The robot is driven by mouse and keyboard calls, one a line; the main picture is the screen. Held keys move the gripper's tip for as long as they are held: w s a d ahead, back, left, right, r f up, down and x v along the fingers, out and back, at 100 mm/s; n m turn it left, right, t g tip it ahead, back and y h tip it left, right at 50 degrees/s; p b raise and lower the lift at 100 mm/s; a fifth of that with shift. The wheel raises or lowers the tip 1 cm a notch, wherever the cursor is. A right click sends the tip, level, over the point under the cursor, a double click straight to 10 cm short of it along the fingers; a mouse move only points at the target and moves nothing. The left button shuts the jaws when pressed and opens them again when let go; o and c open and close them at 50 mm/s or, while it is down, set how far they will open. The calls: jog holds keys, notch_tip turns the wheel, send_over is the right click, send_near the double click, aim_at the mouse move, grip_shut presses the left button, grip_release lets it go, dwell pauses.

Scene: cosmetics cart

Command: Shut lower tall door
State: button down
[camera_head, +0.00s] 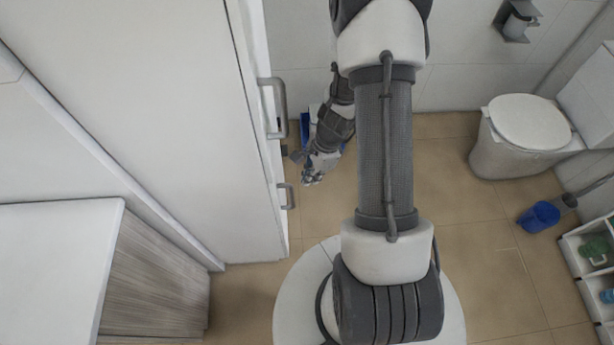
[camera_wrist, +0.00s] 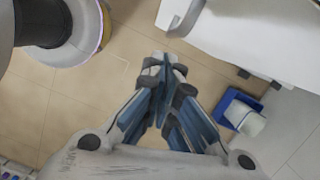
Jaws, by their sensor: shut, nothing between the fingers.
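The tall white cabinet (camera_head: 130,90) stands at the left in the head view. Its narrow front edge faces right and carries an upper handle (camera_head: 278,107) and a lower handle (camera_head: 287,196). The lower tall door (camera_wrist: 235,25) shows as a white panel at the top right of the wrist view, with a grey handle (camera_wrist: 186,18). I cannot tell whether this door stands ajar. My gripper (camera_head: 312,178) is just right of the lower handle, apart from it. In the wrist view its blue-padded fingers (camera_wrist: 166,72) are shut and empty, with floor beyond the tips.
A blue bin (camera_wrist: 238,108) with a white object in it stands near the cabinet's foot by the wall. A toilet (camera_head: 525,130), a blue bucket (camera_head: 540,216) and a shelf cart (camera_head: 590,250) are at the right. A white-topped counter (camera_head: 60,260) is at the lower left.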

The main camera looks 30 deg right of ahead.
jog(key=s+p+v, duration=0.1)
jog(key=p+v, duration=0.3)
jog(key=v, duration=0.6)
jog(key=shift+d+p, duration=0.3)
jog(key=shift+p, duration=0.1)
jog(key=a+r+n+t+h, duration=0.1)
jog(key=a+r+n, duration=0.35)
jog(key=r, duration=0.45)
jog(key=a+r+n, duration=0.4)
jog(key=r+n, duration=0.1)
jog(key=r, duration=0.4)
jog(key=s+a+r+n+t+h, duration=0.1)
jog(key=s+a+r+n+t, duration=0.2)
jog(key=s+r+n, duration=0.8)
jog(key=shift+s+a+r+h, duration=0.45)
jog(key=shift+s+a, duration=0.4)
jog(key=shift+a, duration=0.15)
